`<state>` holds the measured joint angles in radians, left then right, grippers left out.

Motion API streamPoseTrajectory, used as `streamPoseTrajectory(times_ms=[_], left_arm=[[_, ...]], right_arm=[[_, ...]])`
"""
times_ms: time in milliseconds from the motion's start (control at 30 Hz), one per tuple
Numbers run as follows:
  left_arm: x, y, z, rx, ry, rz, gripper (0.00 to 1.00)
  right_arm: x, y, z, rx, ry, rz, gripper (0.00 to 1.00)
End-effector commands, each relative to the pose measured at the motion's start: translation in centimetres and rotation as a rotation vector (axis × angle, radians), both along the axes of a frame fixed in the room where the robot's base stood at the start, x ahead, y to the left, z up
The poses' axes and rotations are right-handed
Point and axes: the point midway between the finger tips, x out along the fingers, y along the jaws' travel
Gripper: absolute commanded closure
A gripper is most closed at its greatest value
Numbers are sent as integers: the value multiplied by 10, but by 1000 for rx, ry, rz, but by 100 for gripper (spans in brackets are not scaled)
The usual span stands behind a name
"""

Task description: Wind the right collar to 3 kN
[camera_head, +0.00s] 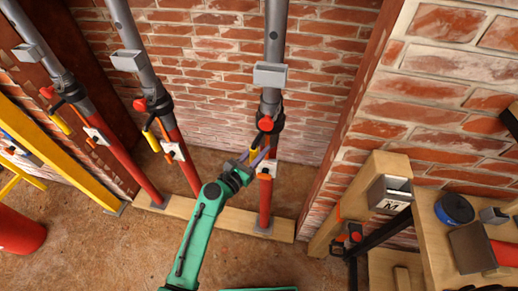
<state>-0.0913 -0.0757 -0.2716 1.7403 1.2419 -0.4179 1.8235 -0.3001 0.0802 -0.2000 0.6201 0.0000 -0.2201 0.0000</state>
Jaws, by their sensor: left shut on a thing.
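Three grey-and-red steel props stand before the brick wall. The right prop (265,205) has a dark collar (270,108) with a red knob (265,124) on its front and a yellow-gripped handle (254,152) low on its left side. My left gripper (256,160) reaches up from below and is shut on that yellow handle. Its jaws partly hide the handle. A grey box (270,75) sits on the prop above the collar; no reading is legible. The middle prop (186,165) and left prop (125,170) have similar collars and handles. My right gripper is not in view.
The props stand on a wooden sole plate (212,212) on bare ground. A yellow frame (60,150) and red cylinder (18,232) are at left. At right, a wooden bench (437,250) holds a blue roll (454,208) and boxes, near a timber post (350,205).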

Motion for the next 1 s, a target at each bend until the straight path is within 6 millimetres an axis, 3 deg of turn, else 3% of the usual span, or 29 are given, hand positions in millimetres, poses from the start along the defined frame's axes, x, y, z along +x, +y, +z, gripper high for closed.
streamPoseTrajectory(times_ms=[267,300,367,400,767,1000], left_arm=[[0,-1,1,-1,-2,-3,100],[0,-1,1,-1,-2,-3,66],[0,-1,1,-1,-2,-3,43],[0,-1,1,-1,-2,-2,39],[-4,3,-1,0,0,1,39],[-41,32,-4,3,1,1,39]], right_arm=[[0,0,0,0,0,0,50],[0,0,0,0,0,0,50],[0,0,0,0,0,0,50],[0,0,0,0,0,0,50],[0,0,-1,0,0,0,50],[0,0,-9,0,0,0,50]])
